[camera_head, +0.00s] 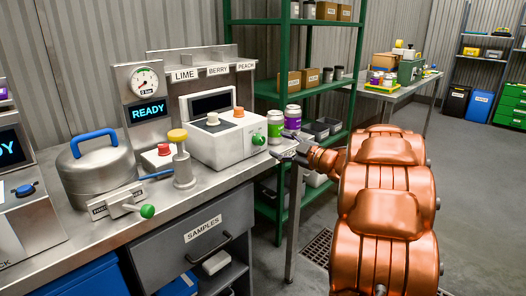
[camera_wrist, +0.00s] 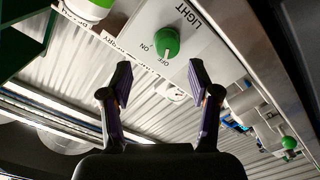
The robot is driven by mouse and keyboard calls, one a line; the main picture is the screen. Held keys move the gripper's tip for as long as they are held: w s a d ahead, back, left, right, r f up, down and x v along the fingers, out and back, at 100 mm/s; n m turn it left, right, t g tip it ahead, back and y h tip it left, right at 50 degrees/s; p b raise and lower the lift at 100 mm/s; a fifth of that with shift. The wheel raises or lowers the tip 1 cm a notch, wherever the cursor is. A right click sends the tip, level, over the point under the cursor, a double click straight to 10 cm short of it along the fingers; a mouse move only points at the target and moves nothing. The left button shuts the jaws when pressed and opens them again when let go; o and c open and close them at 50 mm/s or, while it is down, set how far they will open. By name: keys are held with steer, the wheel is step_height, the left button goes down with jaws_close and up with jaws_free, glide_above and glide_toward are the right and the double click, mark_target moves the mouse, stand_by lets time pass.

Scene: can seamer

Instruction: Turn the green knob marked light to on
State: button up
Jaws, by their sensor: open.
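The green knob (camera_wrist: 167,41) sits on a pale panel marked LIGHT, ON and OFF in the wrist view. A pale mark on the knob points toward the OFF side. In the head view the green knob (camera_head: 258,139) is on the right part of the white machine (camera_head: 225,140). My gripper (camera_head: 288,148) is just right of it. In the wrist view my gripper (camera_wrist: 160,78) is open and empty, with its two fingertips apart and the knob beyond the gap between them. I see no contact with the knob.
A green can (camera_head: 275,126) and a purple can (camera_head: 293,118) stand close behind the gripper. A green-balled lever (camera_head: 147,211) and a yellow-topped post (camera_head: 179,150) are on the bench to the left. Green shelving (camera_head: 282,60) stands behind. Open floor lies to the right.

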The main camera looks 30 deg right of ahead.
mark_target(263, 141)
steer(key=shift+y, duration=0.3)
steer(key=shift+a+f+b+x, duration=0.1)
steer(key=shift+f+b+x, duration=0.05)
steer(key=shift+x, duration=1.7)
steer(key=shift+a+f+b+x, duration=0.15)
steer(key=shift+x, duration=1.65)
steer(key=c, duration=1.2)
